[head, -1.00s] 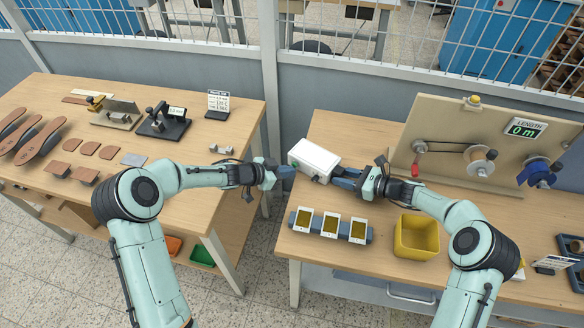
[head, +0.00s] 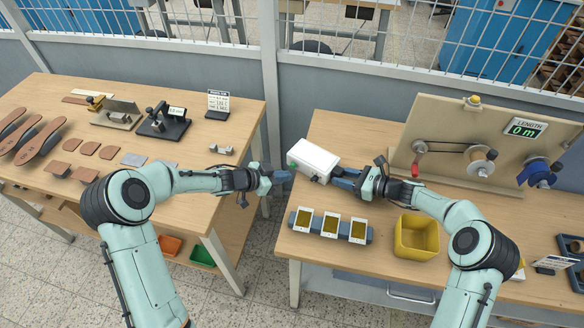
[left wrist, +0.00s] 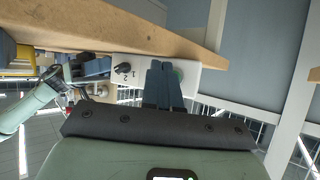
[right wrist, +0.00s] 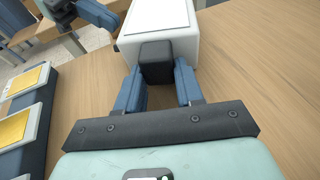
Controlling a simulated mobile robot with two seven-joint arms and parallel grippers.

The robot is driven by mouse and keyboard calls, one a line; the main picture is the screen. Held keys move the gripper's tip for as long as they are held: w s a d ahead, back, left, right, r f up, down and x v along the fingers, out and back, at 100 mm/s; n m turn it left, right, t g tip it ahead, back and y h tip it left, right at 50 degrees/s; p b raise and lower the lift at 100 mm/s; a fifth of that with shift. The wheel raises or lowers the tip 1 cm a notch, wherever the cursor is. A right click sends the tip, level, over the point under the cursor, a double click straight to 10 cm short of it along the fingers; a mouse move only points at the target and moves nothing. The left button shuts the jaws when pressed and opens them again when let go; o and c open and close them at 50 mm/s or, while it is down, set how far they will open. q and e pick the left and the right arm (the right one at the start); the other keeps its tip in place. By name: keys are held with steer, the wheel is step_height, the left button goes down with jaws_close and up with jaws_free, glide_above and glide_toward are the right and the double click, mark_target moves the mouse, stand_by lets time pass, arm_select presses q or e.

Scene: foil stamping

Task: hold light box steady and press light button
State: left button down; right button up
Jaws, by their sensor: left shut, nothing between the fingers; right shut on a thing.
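The white light box (head: 317,157) stands near the left edge of the right-hand table. Its front face shows in the left wrist view, with a black knob (left wrist: 123,69) marked 1 and 2. A green button (left wrist: 179,74) on that face is partly hidden behind my left fingers. My left gripper (head: 292,175) is shut and empty, pointing at the box's front; I cannot tell whether its tips touch the button. My right gripper (head: 335,180) is shut on a black block (right wrist: 156,62) on the box's side, with one finger on each side of it.
A blue holder with several gold-and-white cards (head: 330,226) lies in front of the box. A yellow bin (head: 416,237) stands to its right. A board with reels (head: 480,140) rises behind. A gap separates this table from the left table (head: 190,140).

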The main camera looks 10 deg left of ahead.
arm_select(q)
steer(key=s, duration=0.1)
steer(key=s+a, duration=0.1)
steer(key=s, duration=0.1)
steer(key=s+a, duration=0.1)
steer(key=shift+s, duration=0.35)
stand_by(0.3)
arm_select(e)
steer(key=o, duration=0.9)
steer(key=shift+d, duration=0.1)
steer(key=shift+c, duration=0.2)
arm_select(q)
steer(key=shift+d, duration=0.1)
